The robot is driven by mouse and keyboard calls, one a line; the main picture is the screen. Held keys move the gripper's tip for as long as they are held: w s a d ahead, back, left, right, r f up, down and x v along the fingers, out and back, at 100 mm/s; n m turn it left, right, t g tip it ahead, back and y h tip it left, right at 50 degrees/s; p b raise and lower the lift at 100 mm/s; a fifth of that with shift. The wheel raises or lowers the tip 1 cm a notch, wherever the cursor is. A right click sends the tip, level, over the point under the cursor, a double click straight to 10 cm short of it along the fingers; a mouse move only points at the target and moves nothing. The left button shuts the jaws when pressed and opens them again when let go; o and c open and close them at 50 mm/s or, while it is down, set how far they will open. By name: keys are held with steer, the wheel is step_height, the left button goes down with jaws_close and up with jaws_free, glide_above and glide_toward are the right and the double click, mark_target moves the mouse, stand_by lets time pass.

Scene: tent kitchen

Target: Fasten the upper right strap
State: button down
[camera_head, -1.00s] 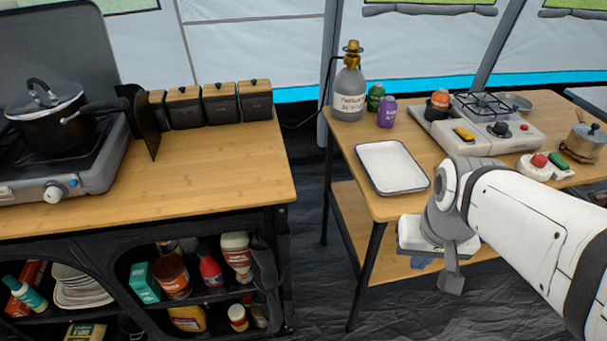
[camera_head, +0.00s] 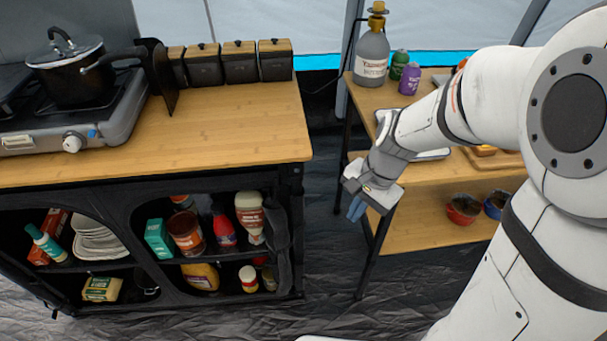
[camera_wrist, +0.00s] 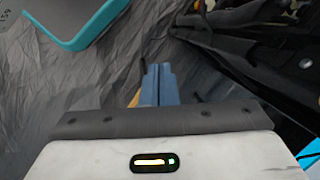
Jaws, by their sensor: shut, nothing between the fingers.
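The black fabric cabinet (camera_head: 205,292) stands at left in the head view. A loose, dark fabric flap (camera_head: 276,245) hangs at the right side of its right opening. I cannot make out a separate strap or fastener on it. My gripper (camera_head: 356,209) is right of the cabinet's right end, pointing down in front of the side table, apart from the flap. Its blue fingers are shut and empty. In the wrist view the shut fingers (camera_wrist: 158,82) point over the grey floor, with dark fabric (camera_wrist: 225,62) to their right.
The side table (camera_head: 425,178) stands close behind my gripper, with bowls (camera_head: 463,209) on its lower shelf. Sauce bottles (camera_head: 249,214) and jars fill the cabinet shelf. The wooden counter (camera_head: 235,125) overhangs the openings. A teal-edged object (camera_wrist: 85,25) is at upper left in the wrist view.

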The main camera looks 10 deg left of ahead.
mark_target(283, 249)
steer(key=a+f+m+b, duration=0.2)
steer(key=a+f, duration=0.4)
steer(key=f, duration=0.3)
steer(key=a+f+m+g+y+b, duration=0.1)
steer(key=a+f+m+b, duration=0.2)
steer(key=a+f, duration=0.4)
step_height(283, 249, down, 3)
steer(key=shift+s+a+f+g, duration=0.1)
steer(key=shift+s+a+g, duration=0.15)
steer(key=shift+s+g, duration=0.05)
